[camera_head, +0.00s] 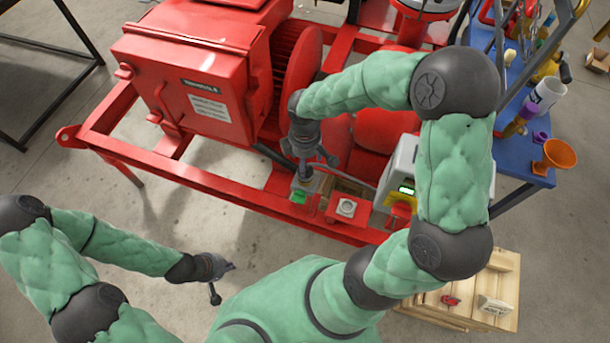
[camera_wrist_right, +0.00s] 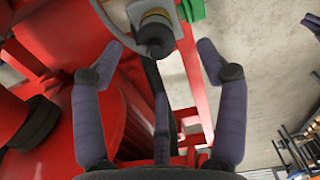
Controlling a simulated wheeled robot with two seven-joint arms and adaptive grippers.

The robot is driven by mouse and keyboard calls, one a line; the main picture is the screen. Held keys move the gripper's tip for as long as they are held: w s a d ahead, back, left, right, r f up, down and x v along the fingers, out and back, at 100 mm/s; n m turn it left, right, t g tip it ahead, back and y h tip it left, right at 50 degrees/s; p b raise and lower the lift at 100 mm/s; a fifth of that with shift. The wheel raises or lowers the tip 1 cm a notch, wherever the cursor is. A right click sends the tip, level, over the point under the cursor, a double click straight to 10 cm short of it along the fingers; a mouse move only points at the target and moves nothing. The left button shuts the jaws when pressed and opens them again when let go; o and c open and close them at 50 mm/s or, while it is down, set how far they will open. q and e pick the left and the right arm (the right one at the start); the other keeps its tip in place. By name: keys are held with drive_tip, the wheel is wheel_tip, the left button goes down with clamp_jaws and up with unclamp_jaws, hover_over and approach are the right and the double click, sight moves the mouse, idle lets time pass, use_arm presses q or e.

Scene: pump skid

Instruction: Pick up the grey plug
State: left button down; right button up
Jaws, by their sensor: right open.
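A dark grey plug (camera_wrist_right: 157,36) with a yellowish band sits in a light grey housing at the top of the right wrist view. My left gripper (camera_head: 224,281) is open and empty over the floor in front of the skid.
A green block (camera_head: 299,197) and a small pale ring on a red block (camera_head: 347,207) are close to my right gripper. A grey box with a green display (camera_head: 403,188) stands to the right. A blue table (camera_head: 515,105) and a wooden crate (camera_head: 492,272) are farther right.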

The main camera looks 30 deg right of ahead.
drive_tip(key=f, duration=0.2)
drive_tip(key=f+b, duration=0.1)
drive_tip(key=f, duration=0.1)
drive_tip(key=f+b, duration=0.1)
drive_tip(key=f, duration=0.2)
drive_tip(key=shift+w+f, duration=0.1)
drive_tip(key=shift+w, duration=0.3)
drive_tip(key=c, duration=1.3)
